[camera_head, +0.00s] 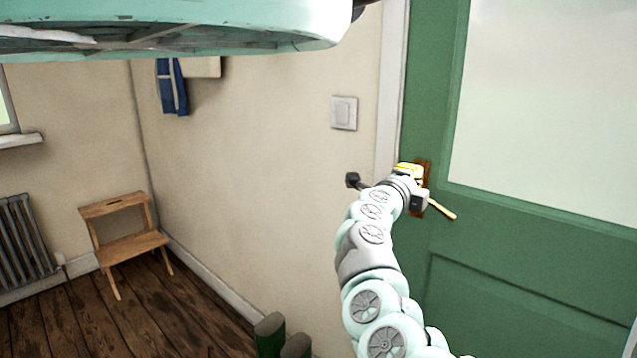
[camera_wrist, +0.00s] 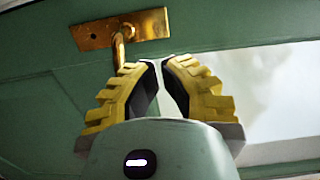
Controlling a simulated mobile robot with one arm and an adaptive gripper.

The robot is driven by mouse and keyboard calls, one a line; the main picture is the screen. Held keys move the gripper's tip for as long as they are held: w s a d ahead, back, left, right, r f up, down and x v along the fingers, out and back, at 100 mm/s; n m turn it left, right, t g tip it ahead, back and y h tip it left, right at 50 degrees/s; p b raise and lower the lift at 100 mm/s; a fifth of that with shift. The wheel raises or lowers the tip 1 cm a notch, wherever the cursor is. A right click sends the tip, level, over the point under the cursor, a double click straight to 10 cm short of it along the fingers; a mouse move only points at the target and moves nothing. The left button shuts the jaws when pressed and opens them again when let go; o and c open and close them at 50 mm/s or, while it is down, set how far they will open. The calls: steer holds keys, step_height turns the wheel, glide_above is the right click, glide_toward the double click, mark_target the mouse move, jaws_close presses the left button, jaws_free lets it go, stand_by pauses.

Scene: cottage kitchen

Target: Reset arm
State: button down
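My gripper (camera_wrist: 160,62) has yellow ribbed fingers with dark inner pads. In the wrist view its fingertips lean together with only a narrow gap, and nothing shows held between them. In the head view my gripper (camera_head: 409,170) is at the green door (camera_head: 480,250), close to the brass handle plate (camera_head: 423,176). The door handle (camera_head: 442,209) sticks out to the lower right, beyond my wrist. In the wrist view the brass plate (camera_wrist: 122,28) is above the fingers, and the handle's neck (camera_wrist: 119,50) runs down behind the left finger. Contact cannot be told.
The door has a large pale glass pane (camera_head: 550,95). A light switch (camera_head: 344,113) is on the wall to its left. A wooden step stool (camera_head: 125,240) and a radiator (camera_head: 22,240) stand at the left. Two dark green objects (camera_head: 270,335) are low by the wall. Wooden floor (camera_head: 140,320) is open at left.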

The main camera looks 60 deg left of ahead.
steer(key=shift+a+v, duration=0.2)
steer(key=shift+v, duration=0.85)
steer(key=shift+a+v, duration=0.15)
steer(key=shift+v, duration=0.9)
